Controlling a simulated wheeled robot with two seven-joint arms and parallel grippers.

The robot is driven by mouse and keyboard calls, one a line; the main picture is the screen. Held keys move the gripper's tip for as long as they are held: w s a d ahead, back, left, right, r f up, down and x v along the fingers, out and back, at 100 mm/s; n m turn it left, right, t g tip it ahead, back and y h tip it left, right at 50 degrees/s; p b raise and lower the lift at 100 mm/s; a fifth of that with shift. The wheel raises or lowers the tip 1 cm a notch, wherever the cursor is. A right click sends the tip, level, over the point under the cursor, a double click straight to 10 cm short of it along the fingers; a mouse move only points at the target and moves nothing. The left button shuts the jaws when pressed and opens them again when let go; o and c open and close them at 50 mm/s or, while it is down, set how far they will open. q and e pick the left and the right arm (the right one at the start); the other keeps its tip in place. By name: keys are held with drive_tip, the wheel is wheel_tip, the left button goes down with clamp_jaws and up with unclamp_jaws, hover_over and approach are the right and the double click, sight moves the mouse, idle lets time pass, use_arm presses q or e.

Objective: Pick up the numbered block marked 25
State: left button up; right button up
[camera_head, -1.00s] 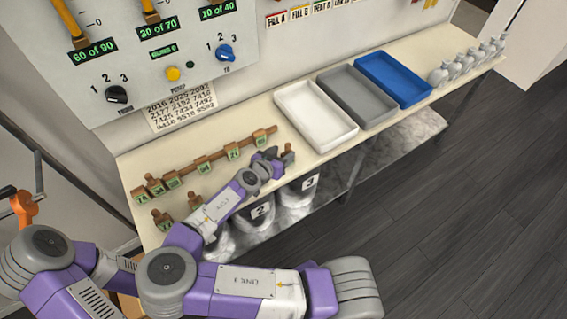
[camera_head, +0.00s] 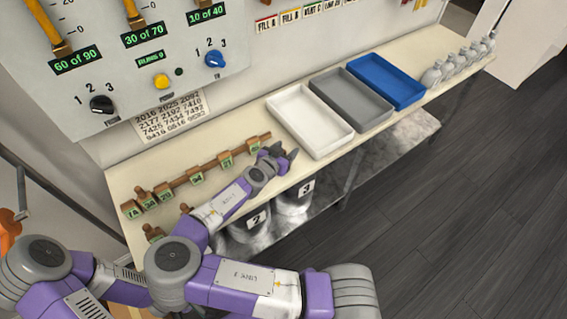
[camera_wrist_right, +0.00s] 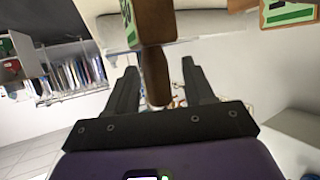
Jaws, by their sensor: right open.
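My right gripper (camera_head: 281,155) is at the right end of the row of numbered blocks on the cream shelf. In the right wrist view its two fingers (camera_wrist_right: 159,70) are open. A brown wooden block (camera_wrist_right: 150,22) with a green label has its round peg between them, with gaps on both sides. The label's number is not readable there. In the head view, blocks with green labels stand along a wooden rail (camera_head: 187,178), one near the gripper (camera_head: 254,146). Others stand nearer, partly hidden by my arm. I cannot make out 25 on any label. My left gripper is out of view.
A white tray (camera_head: 333,149), a grey tray (camera_head: 372,122) and a blue tray (camera_head: 408,100) stand right of the gripper. Several grey bottles (camera_head: 432,76) line the far end. Bins marked 2 (camera_head: 257,219) and 3 (camera_head: 307,187) are below the shelf. A control panel rises behind.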

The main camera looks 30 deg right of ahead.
clamp_jaws()
